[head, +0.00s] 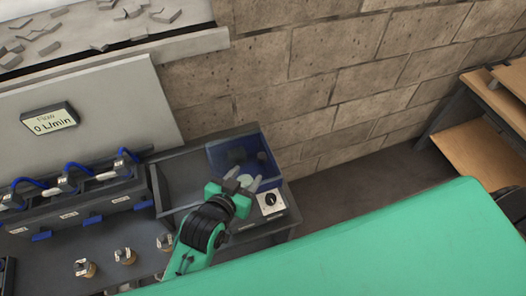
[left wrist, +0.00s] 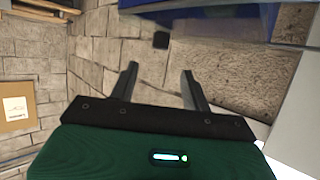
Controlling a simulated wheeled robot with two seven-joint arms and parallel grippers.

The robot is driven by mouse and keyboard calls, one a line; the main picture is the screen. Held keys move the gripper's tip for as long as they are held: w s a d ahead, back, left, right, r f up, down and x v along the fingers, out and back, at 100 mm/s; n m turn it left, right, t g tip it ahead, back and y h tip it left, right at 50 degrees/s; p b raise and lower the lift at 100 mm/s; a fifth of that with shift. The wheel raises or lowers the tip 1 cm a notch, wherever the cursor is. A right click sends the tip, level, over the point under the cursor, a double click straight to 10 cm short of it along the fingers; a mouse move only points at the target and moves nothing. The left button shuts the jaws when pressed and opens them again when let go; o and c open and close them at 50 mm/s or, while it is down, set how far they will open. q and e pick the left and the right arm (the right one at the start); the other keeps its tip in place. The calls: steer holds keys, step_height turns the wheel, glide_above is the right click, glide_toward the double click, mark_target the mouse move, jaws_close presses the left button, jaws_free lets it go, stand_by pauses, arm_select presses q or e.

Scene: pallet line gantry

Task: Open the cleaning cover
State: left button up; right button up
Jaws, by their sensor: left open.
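The cleaning cover looks to be the see-through blue box-like cover (head: 262,143) on the dark bench in the head view; it appears closed. A round pale shape shows through it. A blue part also shows along the top of the left wrist view (left wrist: 200,10). My left gripper (head: 243,177) is open and empty, at the front of the cover, with its fingers toward it. I cannot tell whether they touch it. In the left wrist view, the open fingers (left wrist: 158,78) have a small dark block (left wrist: 161,40) beyond them. My right gripper is not in view.
A box with a black knob (head: 270,200) sits just right of the gripper. A dark rack with blue hoses (head: 95,205) and several brass fittings (head: 85,268) are at left. A flow display (head: 49,118) reads 0 L/min. A brick wall (head: 330,80) stands behind.

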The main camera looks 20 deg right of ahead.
mark_target(260, 158)
arm_select(q)
steer(key=p+x, duration=0.2)
steer(key=x, duration=0.9)
steer(key=shift+w+d+f+p, duration=0.1)
steer(key=shift+d+f+p, duration=0.05)
steer(key=shift+p, duration=0.2)
steer(key=shift+c, duration=0.2)
jaws_close()
